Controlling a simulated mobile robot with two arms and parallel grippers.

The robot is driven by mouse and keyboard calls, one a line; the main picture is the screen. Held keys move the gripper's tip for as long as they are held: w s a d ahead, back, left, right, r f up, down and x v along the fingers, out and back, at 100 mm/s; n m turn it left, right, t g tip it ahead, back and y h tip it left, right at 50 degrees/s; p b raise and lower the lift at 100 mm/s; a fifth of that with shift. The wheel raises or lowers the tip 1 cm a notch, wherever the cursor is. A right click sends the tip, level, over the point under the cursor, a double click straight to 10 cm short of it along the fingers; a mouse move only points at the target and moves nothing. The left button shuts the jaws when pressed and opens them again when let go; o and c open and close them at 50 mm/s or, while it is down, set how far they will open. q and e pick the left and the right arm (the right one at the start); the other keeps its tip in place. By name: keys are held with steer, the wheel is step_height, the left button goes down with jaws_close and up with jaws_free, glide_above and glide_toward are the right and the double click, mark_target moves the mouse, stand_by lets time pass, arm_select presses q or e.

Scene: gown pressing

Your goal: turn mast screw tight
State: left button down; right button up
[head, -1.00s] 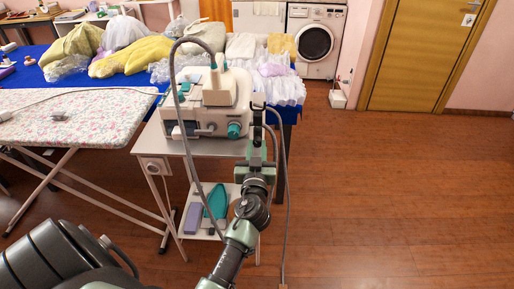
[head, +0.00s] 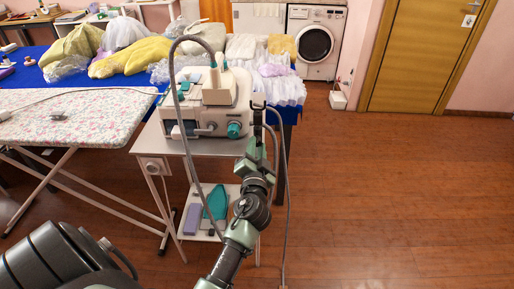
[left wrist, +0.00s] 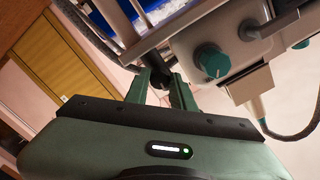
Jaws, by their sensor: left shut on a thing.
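My left gripper (head: 255,144) is at the right side of the white ironing station (head: 195,130), below a dark clamp (head: 258,106) on its edge. In the left wrist view, the gripper's two green fingers (left wrist: 165,88) are closed around a small dark piece, which looks like the mast screw (left wrist: 178,90). Most of the screw is hidden by the fingers. In the head view the gripper covers it. The teal knob (left wrist: 212,61) of the station is beside the fingers, apart from them. My right gripper is not in view.
A grey hose (head: 172,75) arches over the station, and a cable (head: 285,190) hangs to the floor at the right. An ironing board (head: 75,112) stands at the left. Wrapped clothes lie on the blue table (head: 30,75) behind. The wooden floor (head: 400,200) at the right is clear.

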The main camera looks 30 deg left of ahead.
arm_select(q)
steer(key=m, duration=0.5)
steer(key=shift+r+p, duration=0.15)
steer(key=shift+p, duration=0.15)
steer(key=shift+a+m, duration=0.1)
steer(key=shift+m, duration=0.2)
steer(key=c, duration=1.2)
jaws_free()
steer(key=shift+b+v, duration=0.85)
steer(key=shift+v, duration=3)
